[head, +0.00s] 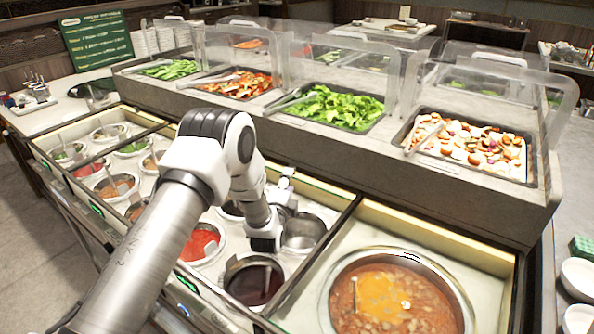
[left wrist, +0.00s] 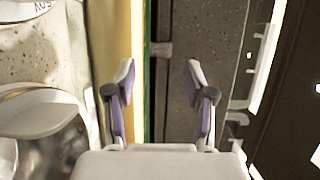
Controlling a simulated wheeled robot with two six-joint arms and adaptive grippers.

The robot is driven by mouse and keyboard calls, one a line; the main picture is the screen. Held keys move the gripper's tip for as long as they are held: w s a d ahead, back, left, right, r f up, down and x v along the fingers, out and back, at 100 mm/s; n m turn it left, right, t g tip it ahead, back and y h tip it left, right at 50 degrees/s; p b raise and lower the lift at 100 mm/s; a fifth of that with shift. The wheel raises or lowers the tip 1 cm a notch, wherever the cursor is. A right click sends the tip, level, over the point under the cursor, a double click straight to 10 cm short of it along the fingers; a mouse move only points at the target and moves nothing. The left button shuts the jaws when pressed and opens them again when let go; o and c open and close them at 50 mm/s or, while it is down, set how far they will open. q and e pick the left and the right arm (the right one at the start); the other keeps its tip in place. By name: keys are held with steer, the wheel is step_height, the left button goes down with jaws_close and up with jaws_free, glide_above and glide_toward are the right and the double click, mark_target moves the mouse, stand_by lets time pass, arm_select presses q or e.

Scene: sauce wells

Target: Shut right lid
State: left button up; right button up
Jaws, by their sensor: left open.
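The right well (head: 425,232) has a cream rim and is open. A large round pot (head: 340,262) of orange-brown soup sits in it. I cannot make out a separate right lid. A grey panel (head: 450,205) stands behind the wells, and I cannot tell whether it is a raised lid. My left gripper (head: 287,180) is partly hidden by my arm, near the rear edge of the middle well. In the left wrist view its two fingers (left wrist: 160,80) are apart with nothing between them. They lie over a cream rim (left wrist: 120,40) and a dark grey surface (left wrist: 175,100). My right gripper is not in view.
Sauce pots, including a red one (head: 203,243) and a dark one (head: 253,283), lie in the middle well below my arm. Clear guards (head: 560,100) stand over salad trays (head: 470,148) on the raised counter. Bowls (head: 580,278) stand at far right.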

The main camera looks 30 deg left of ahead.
arm_select(q)
steer(key=p+x, duration=0.1)
steer(key=x, duration=0.5)
steer(key=shift+w+a+f, duration=0.1)
steer(key=shift+w+a, duration=0.05)
steer(key=shift+w, duration=0.15)
steer(key=shift+r, duration=0.2)
jaws_close()
